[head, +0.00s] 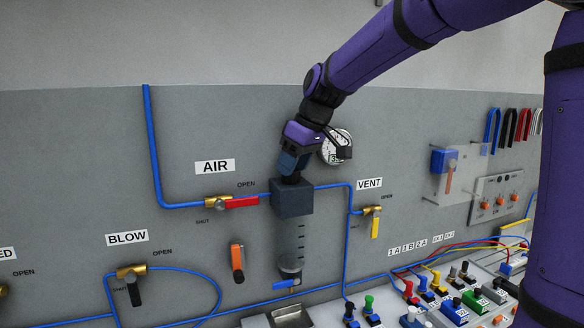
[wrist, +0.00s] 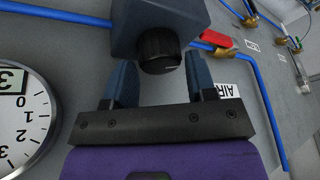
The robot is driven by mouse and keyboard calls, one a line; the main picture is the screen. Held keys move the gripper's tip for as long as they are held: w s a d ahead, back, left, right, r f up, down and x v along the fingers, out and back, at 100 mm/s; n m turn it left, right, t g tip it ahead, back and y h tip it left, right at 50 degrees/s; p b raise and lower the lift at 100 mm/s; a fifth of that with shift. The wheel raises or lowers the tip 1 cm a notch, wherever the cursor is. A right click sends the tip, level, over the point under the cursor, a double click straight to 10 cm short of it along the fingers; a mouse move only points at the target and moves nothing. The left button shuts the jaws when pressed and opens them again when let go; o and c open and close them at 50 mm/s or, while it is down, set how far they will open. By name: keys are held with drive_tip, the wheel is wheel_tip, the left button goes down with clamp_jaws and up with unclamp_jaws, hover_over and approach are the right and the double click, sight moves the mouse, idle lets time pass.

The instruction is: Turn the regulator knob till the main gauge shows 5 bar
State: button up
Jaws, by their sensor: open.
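The regulator is a dark blue-grey block (head: 292,199) on the grey panel, also in the wrist view (wrist: 135,22). Its black ribbed knob (wrist: 158,52) faces my gripper. My gripper (head: 292,163) is just above the block in the head view. In the wrist view my gripper (wrist: 161,72) is open, with one finger on each side of the knob and visible gaps; nothing is held. The white main gauge (head: 334,146) is partly hidden behind my wrist. In the wrist view the gauge (wrist: 20,120) is cut off and its reading cannot be told.
The AIR valve's red handle (head: 242,203) lies along the blue pipe left of the regulator. The VENT valve's yellow handle (head: 375,227) hangs down to the right. An orange handle (head: 237,262) is below left. Coloured switches and hoses crowd the lower right.

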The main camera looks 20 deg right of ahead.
drive_tip(key=shift+w+a+f, duration=0.1)
drive_tip(key=shift+a+f, duration=0.05)
drive_tip(key=shift+f, duration=0.35)
drive_tip(key=c, duration=0.6)
drive_tip(key=shift+m, duration=0.4)
drive_tip(key=m+h, duration=0.1)
drive_tip(key=m, duration=0.1)
drive_tip(key=m+t+h, duration=0.1)
drive_tip(key=m, duration=0.2)
drive_tip(key=shift+a, duration=0.1)
drive_tip(key=m+h, duration=0.2)
drive_tip(key=m, duration=0.3)
drive_tip(key=shift+m, duration=0.4)
drive_tip(key=shift+r, duration=0.1)
